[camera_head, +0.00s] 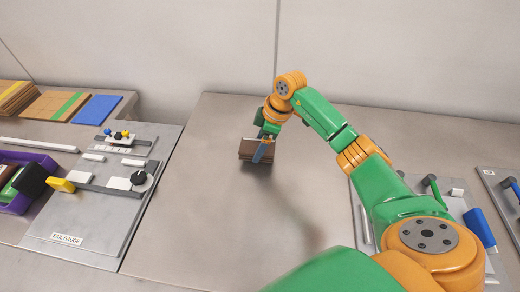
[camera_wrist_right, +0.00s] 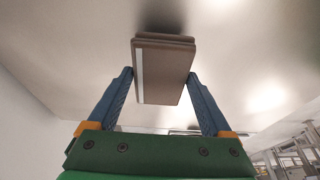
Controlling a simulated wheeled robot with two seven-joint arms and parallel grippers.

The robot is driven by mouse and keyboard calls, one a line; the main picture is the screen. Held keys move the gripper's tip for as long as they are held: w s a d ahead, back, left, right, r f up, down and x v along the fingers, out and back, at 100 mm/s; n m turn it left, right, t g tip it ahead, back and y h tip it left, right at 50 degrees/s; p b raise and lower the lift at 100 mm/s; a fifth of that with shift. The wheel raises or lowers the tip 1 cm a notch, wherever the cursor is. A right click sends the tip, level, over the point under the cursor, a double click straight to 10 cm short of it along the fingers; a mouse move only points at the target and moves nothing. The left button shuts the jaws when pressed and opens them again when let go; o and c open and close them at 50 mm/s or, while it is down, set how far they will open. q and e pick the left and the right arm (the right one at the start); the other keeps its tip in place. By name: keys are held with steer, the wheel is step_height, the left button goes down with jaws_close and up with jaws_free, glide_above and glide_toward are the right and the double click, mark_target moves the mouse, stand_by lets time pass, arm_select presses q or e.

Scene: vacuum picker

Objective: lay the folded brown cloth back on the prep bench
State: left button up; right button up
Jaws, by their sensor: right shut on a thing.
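The folded brown cloth (camera_head: 247,148) is held over the bare middle of the prep bench (camera_head: 205,210). My right gripper (camera_head: 262,150) is shut on it. In the right wrist view the cloth (camera_wrist_right: 160,85) sits between the two blue fingers (camera_wrist_right: 160,75), with a pale stripe along its left side. A dark shadow or reflection lies just under it on the steel. It is low over the bench, but I cannot tell whether it touches. My left gripper is not in view.
A rail gauge board (camera_head: 75,225) lies at the left, beside a purple crate (camera_head: 15,206). A blue sheet (camera_head: 97,109) and brown boards (camera_head: 48,105) are at the back left. Tool panels (camera_head: 500,190) lie at the right. The bench around the cloth is clear.

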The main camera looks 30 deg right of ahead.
steer(key=shift+f, duration=1.25)
steer(key=shift+s, duration=0.1)
steer(key=o, duration=1)
steer(key=shift+f, duration=0.1)
steer(key=v, duration=1.2)
steer(key=shift+d, duration=0.1)
